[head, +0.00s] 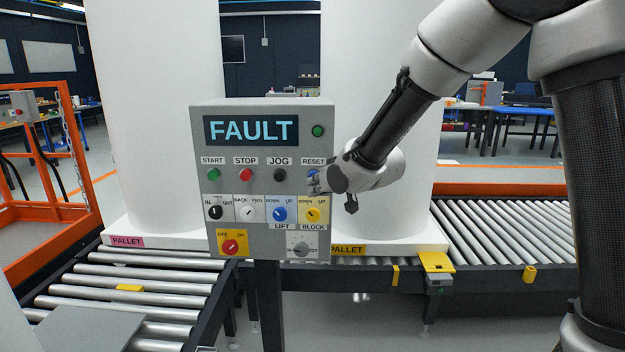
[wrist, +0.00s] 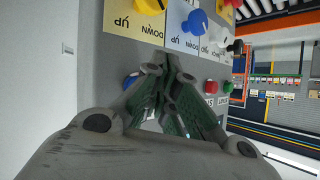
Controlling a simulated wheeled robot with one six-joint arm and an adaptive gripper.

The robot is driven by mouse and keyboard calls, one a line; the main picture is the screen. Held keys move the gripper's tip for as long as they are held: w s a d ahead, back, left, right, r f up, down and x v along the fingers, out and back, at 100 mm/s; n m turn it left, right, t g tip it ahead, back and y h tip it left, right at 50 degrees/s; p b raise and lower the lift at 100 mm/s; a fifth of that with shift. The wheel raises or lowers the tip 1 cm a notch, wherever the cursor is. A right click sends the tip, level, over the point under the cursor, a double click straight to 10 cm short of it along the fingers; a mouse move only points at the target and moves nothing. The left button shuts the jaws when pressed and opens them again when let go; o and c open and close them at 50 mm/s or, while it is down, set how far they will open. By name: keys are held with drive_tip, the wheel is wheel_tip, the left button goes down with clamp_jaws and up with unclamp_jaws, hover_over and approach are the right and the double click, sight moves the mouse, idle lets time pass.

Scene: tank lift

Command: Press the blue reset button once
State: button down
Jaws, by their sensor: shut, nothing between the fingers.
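The blue reset button (head: 312,174) is under the RESET label on the grey control panel (head: 214,140), in the right of the button row. In the head view my gripper (head: 316,185) is at its lower edge and partly covers it. My gripper's fingers are together with nothing between them, pointing at the panel. In the wrist view the panel appears upside down, and the blue button (wrist: 130,80) shows partly behind the left finger, beside the fingertips (wrist: 166,72). I cannot tell whether the fingertips touch the panel or button. The display (head: 252,131) reads FAULT.
The green start (head: 213,175), red stop (head: 246,174) and black jog (head: 279,174) buttons are left of reset. The yellow block knob (head: 312,214) and blue lift knob (head: 279,214) sit close below. Roller conveyors (head: 500,235) and large white tanks (head: 270,60) stand behind.

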drive_tip(key=shift+w, duration=0.45)
idle(0.5)
drive_tip(key=shift+s, duration=0.95)
drive_tip(key=s, duration=0.6)
drive_tip(key=shift+a, duration=0.1)
idle(0.3)
